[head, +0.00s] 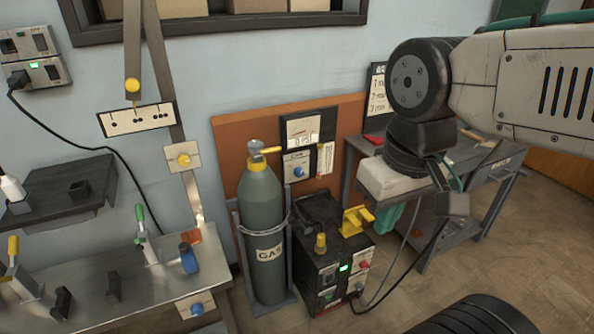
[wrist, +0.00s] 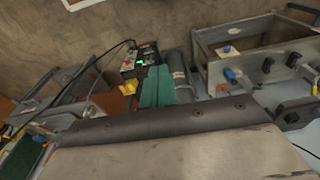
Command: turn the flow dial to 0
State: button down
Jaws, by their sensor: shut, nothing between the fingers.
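A small panel with a blue dial (head: 299,172) is on the orange-brown backboard, below a gauge (head: 303,130) and right of the grey gas cylinder (head: 264,235). It looks like the flow dial, but its label and setting are too small to read. My gripper (head: 386,216) shows its teal fingers in the head view, right of and apart from that panel. In the wrist view my gripper (wrist: 157,86) shows its teal fingers together, with nothing between them. The cylinder (wrist: 177,68) is beyond them there; I cannot make out the dial in that view.
A dark welding unit (head: 335,250) with a yellow handle and a green light stands right of the cylinder. A metal bench (head: 140,285) with clamps is on the left. Another blue knob (head: 197,309) is on its front. A grey workbench (head: 480,195) stands right; open floor lies before it.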

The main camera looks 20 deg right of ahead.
aim_at(298, 172)
jog(key=z, duration=2.15)
jog(key=i, duration=0.7)
jog(key=u, duration=1.7)
